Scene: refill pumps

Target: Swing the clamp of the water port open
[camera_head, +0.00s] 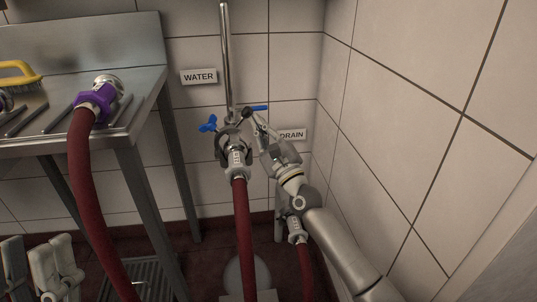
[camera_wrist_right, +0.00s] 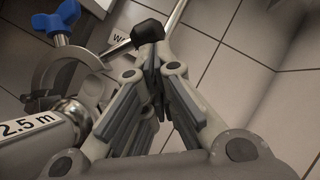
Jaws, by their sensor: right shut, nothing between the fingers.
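The water port's clamp (camera_head: 221,143) is at the end of the red hose, below the WATER sign, with a blue wing nut (camera_head: 208,124) on its left. In the right wrist view a curved grey clamp arm (camera_wrist_right: 62,62) stands beside the hose coupling (camera_wrist_right: 45,125), under the blue wing nut (camera_wrist_right: 52,24). I cannot tell how far the clamp is open. My right gripper (camera_head: 254,122) is shut and empty, just right of the clamp. In the wrist view its fingertips (camera_wrist_right: 153,55) are close to a black knob (camera_wrist_right: 149,30); contact is unclear. My left gripper (camera_head: 36,262) appears open at the lower left.
A DRAIN sign (camera_head: 292,134) and a second hose coupling (camera_head: 296,229) are to the right, partly behind my right arm. A steel table (camera_head: 140,98) on the left bears a hose end with a purple clamp (camera_head: 97,101) and a yellow-handled brush (camera_head: 22,73). Tiled walls close in behind and right.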

